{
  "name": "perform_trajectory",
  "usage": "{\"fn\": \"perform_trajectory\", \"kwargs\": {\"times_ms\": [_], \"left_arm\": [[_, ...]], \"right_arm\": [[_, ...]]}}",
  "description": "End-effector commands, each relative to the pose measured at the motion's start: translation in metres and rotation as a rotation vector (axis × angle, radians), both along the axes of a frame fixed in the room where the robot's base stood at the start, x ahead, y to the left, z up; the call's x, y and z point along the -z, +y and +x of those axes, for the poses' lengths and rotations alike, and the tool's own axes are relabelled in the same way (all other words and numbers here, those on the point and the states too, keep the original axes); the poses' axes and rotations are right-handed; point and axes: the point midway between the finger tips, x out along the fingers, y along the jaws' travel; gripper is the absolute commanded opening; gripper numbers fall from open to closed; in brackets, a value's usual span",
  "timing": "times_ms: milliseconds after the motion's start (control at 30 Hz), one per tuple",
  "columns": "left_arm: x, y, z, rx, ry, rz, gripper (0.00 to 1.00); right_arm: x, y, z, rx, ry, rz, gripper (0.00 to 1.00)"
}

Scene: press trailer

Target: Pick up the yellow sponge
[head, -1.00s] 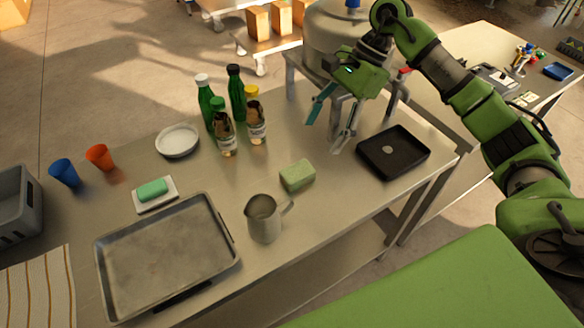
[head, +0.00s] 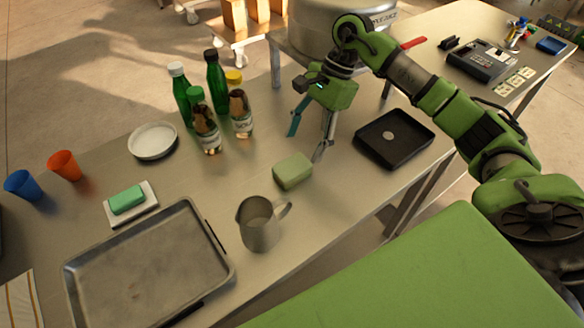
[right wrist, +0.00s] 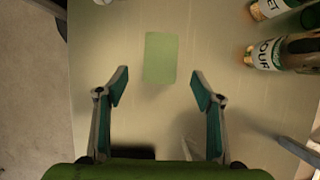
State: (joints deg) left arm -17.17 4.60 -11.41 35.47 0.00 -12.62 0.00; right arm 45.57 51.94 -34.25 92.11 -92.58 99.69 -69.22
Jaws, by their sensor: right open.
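The sponge (head: 293,171) is a pale yellow-green block lying flat on the metal table, between the jug and the black tray. In the right wrist view the sponge (right wrist: 161,57) lies ahead of the fingertips, roughly midway between them. My right gripper (head: 306,143) is open and empty, above the table just behind and to the right of the sponge. Its two spread fingers also show in the right wrist view (right wrist: 159,88). It does not touch the sponge. My left gripper is in neither view.
A metal jug (head: 259,223) stands close in front of the sponge. Several bottles (head: 217,95) stand to the left of my gripper. A black tray (head: 394,138) lies to the right. A green soap bar (head: 127,199) sits on a white dish. A large baking tray (head: 148,270) lies front left.

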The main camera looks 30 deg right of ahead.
Motion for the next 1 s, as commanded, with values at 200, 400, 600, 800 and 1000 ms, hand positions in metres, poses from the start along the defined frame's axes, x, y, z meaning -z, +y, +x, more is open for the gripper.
{"fn": "perform_trajectory", "kwargs": {"times_ms": [200, 400, 600, 800, 1000], "left_arm": [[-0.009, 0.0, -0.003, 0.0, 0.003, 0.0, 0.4], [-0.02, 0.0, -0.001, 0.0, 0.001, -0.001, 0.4], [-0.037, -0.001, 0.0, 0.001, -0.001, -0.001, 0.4], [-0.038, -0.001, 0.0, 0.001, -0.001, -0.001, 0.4], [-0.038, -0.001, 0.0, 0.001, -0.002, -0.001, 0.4]], "right_arm": [[0.026, 0.013, -0.002, 0.0, 0.001, 0.0, 0.61], [0.038, 0.02, -0.004, -0.002, 0.003, 0.002, 0.61], [0.066, 0.034, -0.006, 0.0, 0.004, 0.003, 0.61], [0.078, 0.037, -0.006, 0.0, 0.0, 0.001, 0.61], [0.078, 0.037, -0.006, 0.0, 0.0, 0.0, 0.51]]}}
